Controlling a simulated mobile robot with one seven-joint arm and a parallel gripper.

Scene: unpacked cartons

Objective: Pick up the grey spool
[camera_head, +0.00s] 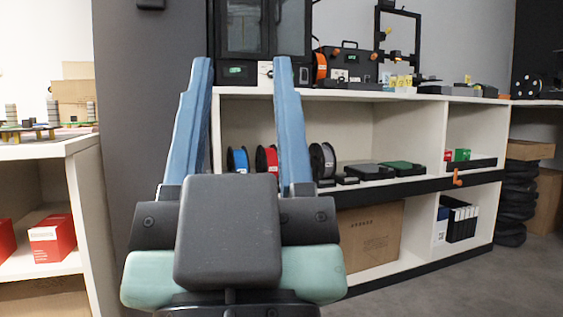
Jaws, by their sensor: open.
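The grey spool (323,160) stands upright on the middle shelf of the white shelving unit, just right of my gripper's right finger in the picture. It has dark flanges. A red spool (266,159) and a blue spool (238,160) stand to its left, seen between my fingers. My gripper (241,62) is open and empty, its two blue fingers pointing up and away in the foreground. The fingers look well in front of the shelf, apart from the spools. My right finger hides part of the shelf beside the grey spool.
Dark and green flat items (401,168) lie right of the grey spool. The white shelving unit (400,97) has printers and an orange spool (320,68) on top. A cardboard carton (368,240) sits below. Another white shelf (82,146) stands at left. Grey floor (460,290) is clear at right.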

